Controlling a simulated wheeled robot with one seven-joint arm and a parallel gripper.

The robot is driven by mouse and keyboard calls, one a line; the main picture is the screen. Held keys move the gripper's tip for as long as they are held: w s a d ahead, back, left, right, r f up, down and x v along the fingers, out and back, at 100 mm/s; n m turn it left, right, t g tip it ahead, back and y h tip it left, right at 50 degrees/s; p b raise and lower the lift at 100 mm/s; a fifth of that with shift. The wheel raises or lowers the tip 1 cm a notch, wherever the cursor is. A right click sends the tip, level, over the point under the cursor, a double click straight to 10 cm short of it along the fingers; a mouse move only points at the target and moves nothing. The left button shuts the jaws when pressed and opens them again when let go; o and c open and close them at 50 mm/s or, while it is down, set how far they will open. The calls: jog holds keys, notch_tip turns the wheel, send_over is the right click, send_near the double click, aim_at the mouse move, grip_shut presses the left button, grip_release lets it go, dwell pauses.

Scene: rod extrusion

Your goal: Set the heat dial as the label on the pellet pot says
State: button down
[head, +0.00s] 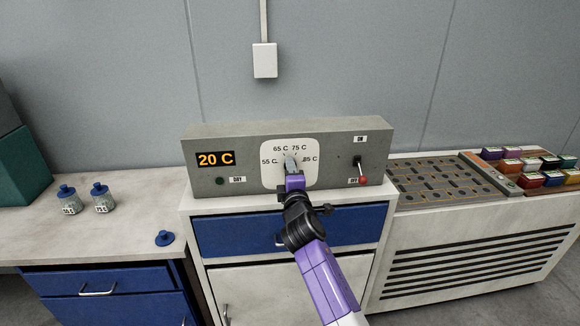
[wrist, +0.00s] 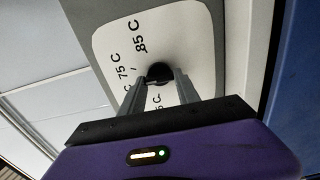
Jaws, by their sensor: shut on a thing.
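The heat dial (wrist: 159,72) is a dark round knob on a white plate (head: 310,150) marked 55 C, 65 C, 75 C and 85 C. My gripper (head: 291,166) reaches the front of the plate and is shut on the dial, with one finger on each side in the wrist view (wrist: 162,88). My fingers hide most of the dial, and I cannot tell which mark it points to. Two glass pots with blue lids, a left one (head: 68,201) and a right one (head: 102,199), stand on the left bench. Their labels are small; the right one seems to read 75 C.
The grey control box (head: 230,138) has a display (head: 215,159) reading 20 C, a dark DRY lamp (head: 219,181) and a red-tipped switch (head: 361,172) down towards OFF. A loose blue lid (head: 164,238) lies on the left bench. A slotted tray (head: 430,178) and coloured boxes (head: 530,165) are at right.

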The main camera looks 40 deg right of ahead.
jog(key=n+p, duration=0.2)
jog(key=n, duration=0.2)
jog(key=shift+f+n, duration=0.1)
jog(key=shift+n, duration=0.3)
jog(key=shift+p, duration=0.3)
jog(key=shift+f, duration=0.1)
jog(key=c, duration=0.9)
grip_release()
jog(key=shift+v, duration=3.9)
